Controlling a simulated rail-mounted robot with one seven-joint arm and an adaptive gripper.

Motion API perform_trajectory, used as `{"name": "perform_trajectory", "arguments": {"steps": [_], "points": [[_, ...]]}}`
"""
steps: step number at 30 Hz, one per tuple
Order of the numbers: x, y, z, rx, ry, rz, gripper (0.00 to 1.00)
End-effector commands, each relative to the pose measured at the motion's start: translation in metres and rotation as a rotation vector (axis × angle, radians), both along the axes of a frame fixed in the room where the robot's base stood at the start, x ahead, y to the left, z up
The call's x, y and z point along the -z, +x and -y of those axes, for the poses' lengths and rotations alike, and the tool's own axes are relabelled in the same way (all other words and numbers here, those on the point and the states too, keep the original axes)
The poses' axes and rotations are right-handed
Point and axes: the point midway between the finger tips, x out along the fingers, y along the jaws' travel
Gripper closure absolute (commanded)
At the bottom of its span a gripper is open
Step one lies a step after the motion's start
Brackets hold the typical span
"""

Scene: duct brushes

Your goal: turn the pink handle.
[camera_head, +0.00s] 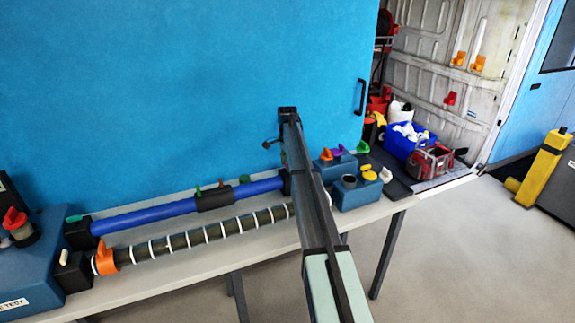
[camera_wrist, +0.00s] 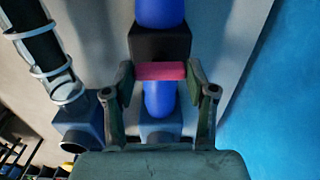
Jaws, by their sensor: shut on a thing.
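The pink handle (camera_wrist: 160,71) is a short bar lying crosswise in the wrist view. It sits beside a black block (camera_wrist: 160,43) on the blue tube (camera_wrist: 158,12). My gripper (camera_wrist: 160,76) has one finger at each end of the pink handle and is shut on it. The blue tube also lies along the bench in the head view (camera_head: 150,217). The pink handle and my fingertips are hidden behind my arm in the head view.
A ribbed dark hose with white rings (camera_head: 188,240) runs beside the blue tube on the bench (camera_head: 390,208). Blue boxes with coloured knobs (camera_head: 356,194) stand to the right of my arm. A blue wall (camera_head: 180,90) rises behind the bench.

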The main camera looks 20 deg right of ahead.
Motion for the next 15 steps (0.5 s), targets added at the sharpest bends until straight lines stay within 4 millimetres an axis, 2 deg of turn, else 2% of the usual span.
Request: {"name": "perform_trajectory", "arguments": {"steps": [8,15], "points": [[0.0021,-0.0007,-0.0001,-0.150,0.001,-0.003,0.79],[0.0027,-0.0009,-0.0001,-0.365,0.000,-0.004,0.79]]}}
